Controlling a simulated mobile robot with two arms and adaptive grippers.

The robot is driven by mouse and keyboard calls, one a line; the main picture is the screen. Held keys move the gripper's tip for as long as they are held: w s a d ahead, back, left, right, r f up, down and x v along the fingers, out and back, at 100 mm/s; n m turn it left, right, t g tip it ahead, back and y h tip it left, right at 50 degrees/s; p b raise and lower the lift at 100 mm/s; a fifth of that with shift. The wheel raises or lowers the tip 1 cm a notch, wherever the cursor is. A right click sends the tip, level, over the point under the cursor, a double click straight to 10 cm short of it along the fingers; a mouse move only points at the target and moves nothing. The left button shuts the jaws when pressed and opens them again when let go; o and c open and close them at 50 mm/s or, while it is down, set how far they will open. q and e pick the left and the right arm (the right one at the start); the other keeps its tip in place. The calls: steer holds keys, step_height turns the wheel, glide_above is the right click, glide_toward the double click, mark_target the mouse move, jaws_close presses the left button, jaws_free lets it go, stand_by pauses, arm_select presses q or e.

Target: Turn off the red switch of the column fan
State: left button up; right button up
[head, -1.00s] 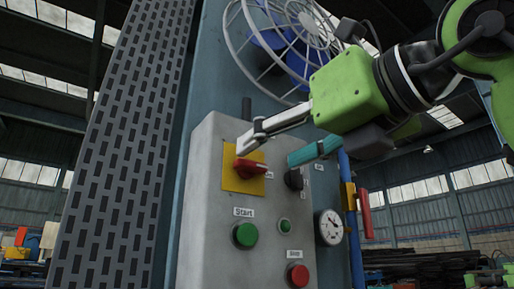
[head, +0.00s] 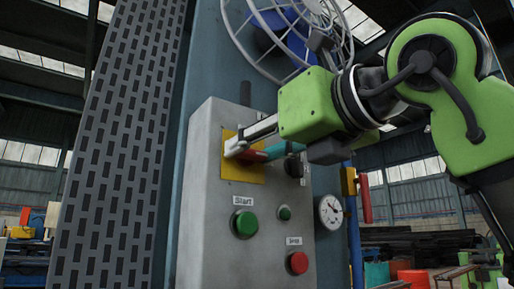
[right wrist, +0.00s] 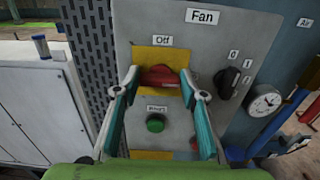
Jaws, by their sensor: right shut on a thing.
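The red switch (head: 252,155) sits on a yellow plate (head: 229,174) on the grey control box. In the right wrist view the switch (right wrist: 160,77) has its handle lying roughly sideways, under a label reading "Off" and a sign reading "Fan". My right gripper (head: 248,150) is shut on the switch, with one finger on either side of the handle. Its two fingertips (right wrist: 160,82) also show around the switch in the right wrist view. The fingers hide parts of the switch and plate. My left gripper is in neither current view.
A black knob (head: 293,168) and a gauge (head: 330,211) are to the right. A caged fan (head: 290,35) is above.

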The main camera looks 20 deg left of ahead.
steer(key=shift+n, duration=0.3)
steer(key=n, duration=0.3)
steer(key=shift+r, duration=0.1)
steer(key=n+p, duration=0.1)
steer(key=n, duration=0.8)
steer(key=shift+s+n+p, duration=0.1)
steer(key=shift+n+p, duration=0.2)
steer(key=shift+p, duration=0.1)
steer(key=n, duration=0.4)
steer(key=shift+a+f+n+p, duration=0.1)
steer(key=shift+f+n+p, duration=0.1)
steer(key=shift+n+p, duration=0.15)
steer(key=o, duration=1.1)
steer(key=shift+o, duration=0.2)
